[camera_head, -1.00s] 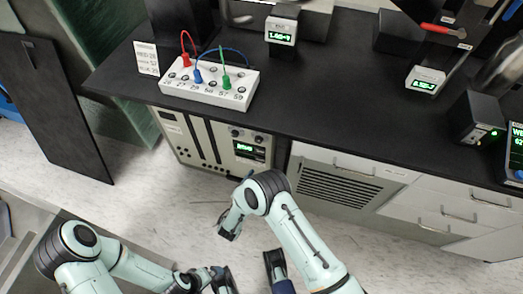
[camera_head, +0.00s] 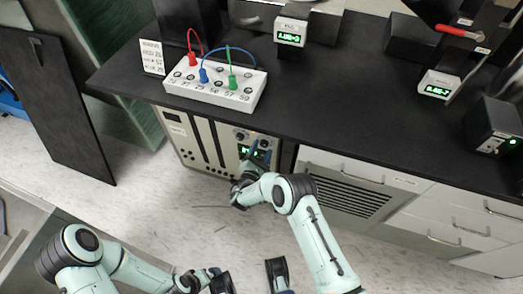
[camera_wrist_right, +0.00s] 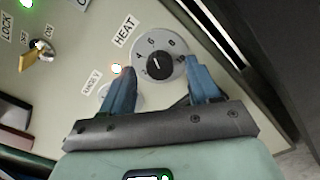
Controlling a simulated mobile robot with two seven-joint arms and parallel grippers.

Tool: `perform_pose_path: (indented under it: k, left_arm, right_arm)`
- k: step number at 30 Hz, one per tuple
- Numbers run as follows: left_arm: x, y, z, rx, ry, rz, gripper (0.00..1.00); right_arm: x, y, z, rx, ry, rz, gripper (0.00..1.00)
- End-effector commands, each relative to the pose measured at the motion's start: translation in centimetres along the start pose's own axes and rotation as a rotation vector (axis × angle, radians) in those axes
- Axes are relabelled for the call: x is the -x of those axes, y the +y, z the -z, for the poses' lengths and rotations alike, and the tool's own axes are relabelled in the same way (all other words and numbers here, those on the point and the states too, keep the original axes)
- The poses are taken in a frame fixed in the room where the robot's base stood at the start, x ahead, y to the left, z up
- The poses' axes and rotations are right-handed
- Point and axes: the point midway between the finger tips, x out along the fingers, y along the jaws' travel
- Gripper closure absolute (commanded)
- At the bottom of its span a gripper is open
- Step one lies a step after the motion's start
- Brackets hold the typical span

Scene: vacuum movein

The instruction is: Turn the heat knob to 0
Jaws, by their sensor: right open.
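The heat knob (camera_wrist_right: 159,66) is a black knob on a grey numbered dial beside the label HEAT (camera_wrist_right: 124,30) in the right wrist view. Its short white mark points up, roughly between 4 and 6. My right gripper (camera_wrist_right: 160,72) is open, with one blue finger on each side of the dial's lower part; I cannot tell whether they touch it. In the head view the right gripper (camera_head: 260,154) is at the front panel of the cream cabinet (camera_head: 187,140) under the bench and covers part of it. My left gripper (camera_head: 222,283) is low in the head view, away from the panel, its jaws unclear.
The black bench top (camera_head: 310,110) overhangs the cabinet and carries a white socket box (camera_head: 215,86) with cables.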

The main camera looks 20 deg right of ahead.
Motion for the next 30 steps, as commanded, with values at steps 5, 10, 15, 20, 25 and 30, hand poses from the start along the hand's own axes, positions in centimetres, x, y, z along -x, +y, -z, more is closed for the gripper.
perform_pose_path:
  k: [5, 10, 15, 20, 25, 30]
  left_arm:
    - [-0.09, -0.04, 0.19, 0.001, 0.006, 0.000, 0.00]
    - [-0.07, -0.04, 0.19, 0.001, 0.006, 0.000, 0.00]
    - [-0.07, -0.03, 0.18, 0.000, 0.006, 0.000, 0.00]
    - [-0.08, -0.04, 0.18, 0.000, 0.005, 0.000, 0.00]
    - [-0.26, -0.10, 0.36, 0.001, 0.011, 0.001, 0.00]
    - [-0.73, -0.28, 0.99, 0.002, 0.029, 0.002, 0.00]
  right_arm:
    - [-0.54, 0.04, -0.04, 0.001, 0.000, -0.001, 0.39]
    - [-0.53, 0.05, -0.05, 0.001, 0.000, -0.001, 0.39]
    - [-0.52, 0.04, -0.05, 0.001, 0.000, 0.000, 0.88]
    - [-0.50, 0.03, -0.04, 0.002, 0.000, 0.000, 0.95]
    - [-0.48, 0.05, 0.01, 0.024, 0.000, 0.000, 0.95]
    - [-0.51, 0.10, -0.01, 0.094, -0.002, -0.002, 0.95]
